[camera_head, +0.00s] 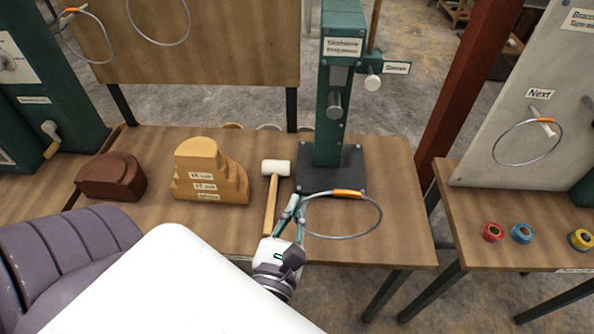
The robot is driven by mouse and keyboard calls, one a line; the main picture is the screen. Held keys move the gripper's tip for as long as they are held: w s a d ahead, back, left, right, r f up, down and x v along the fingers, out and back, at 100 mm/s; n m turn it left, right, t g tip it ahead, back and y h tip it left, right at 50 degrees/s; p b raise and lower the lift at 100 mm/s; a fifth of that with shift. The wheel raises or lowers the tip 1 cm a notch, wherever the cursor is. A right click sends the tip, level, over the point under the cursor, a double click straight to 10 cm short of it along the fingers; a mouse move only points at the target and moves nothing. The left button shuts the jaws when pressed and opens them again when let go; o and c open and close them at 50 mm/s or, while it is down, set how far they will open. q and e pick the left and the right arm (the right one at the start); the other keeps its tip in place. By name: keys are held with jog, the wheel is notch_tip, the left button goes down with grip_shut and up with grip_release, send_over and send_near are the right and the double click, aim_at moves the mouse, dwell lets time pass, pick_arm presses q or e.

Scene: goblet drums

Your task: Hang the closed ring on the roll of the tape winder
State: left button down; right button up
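A silver wire ring (378,228) with an orange sleeve at its top looks closed. It is at the fingertips of my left gripper (297,207), whose teal fingers appear shut on its left side. The ring overlaps the wooden table just in front of a green stand (328,120) with a black base; its height above the table is hard to judge. My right gripper is out of view.
A mallet (270,205) lies left of the stand, beside stepped wooden blocks (208,178) and a dark brown block (110,177). At right, a panel (500,120) marked "Next" has a ring (527,163) on a peg, with small coloured rolls (522,233) below. More rings hang on a wooden board.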

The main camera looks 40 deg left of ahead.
pick_arm(q)
jog(key=s+d+r+p, duration=0.2)
jog(key=s+r+p, duration=0.2)
jog(key=r+p, duration=0.2)
jog(key=shift+s+d+r, duration=0.25)
jog(key=shift+d+r, duration=0.1)
jog(key=shift+r, duration=0.1)
jog(key=shift+w, duration=0.1)
dwell(1.1)
